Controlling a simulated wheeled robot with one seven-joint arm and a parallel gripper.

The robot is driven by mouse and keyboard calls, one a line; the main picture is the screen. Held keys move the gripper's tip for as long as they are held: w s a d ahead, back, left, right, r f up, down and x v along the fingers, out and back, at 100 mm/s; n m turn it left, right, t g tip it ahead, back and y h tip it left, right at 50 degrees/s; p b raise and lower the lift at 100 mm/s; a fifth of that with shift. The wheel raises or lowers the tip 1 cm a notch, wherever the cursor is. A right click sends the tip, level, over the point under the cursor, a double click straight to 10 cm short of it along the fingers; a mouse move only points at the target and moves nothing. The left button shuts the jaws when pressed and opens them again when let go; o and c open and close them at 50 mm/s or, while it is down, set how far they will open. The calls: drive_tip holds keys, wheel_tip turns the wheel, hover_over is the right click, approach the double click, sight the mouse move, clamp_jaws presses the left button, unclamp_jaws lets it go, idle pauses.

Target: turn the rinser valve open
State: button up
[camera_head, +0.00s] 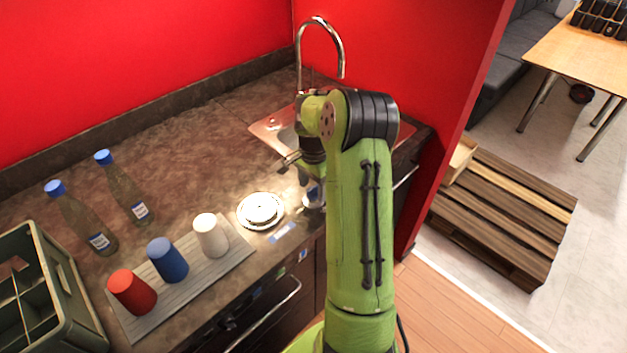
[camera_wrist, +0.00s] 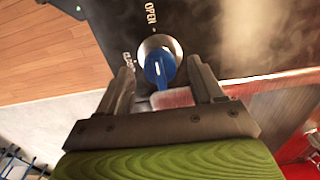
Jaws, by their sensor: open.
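The rinser valve has a blue handle (camera_wrist: 160,70) on a round silver base (camera_wrist: 173,43), set on a dark panel. The word OPEN is printed above it in the wrist view, and a partly hidden label sits to its left. The handle runs roughly up and down in that view. My gripper (camera_wrist: 160,66) is open, with one finger on each side of the handle; I cannot tell whether either finger touches it. In the head view, the round rinser (camera_head: 260,210) sits on the counter, left of my arm. My arm hides the valve there.
A sink (camera_head: 275,130) with a tall faucet (camera_head: 341,60) is behind my arm. A mat (camera_head: 130,322) with red (camera_head: 132,291), blue (camera_head: 167,260) and white (camera_head: 211,236) cups lies to the left. Two bottles (camera_head: 82,220) (camera_head: 125,190) and a crate (camera_head: 75,315) stand farther left.

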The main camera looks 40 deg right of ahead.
sight(313, 188)
wheel_tip(313, 188, up, 16)
drive_tip(key=p, duration=0.2)
drive_tip(key=shift+f, duration=0.15)
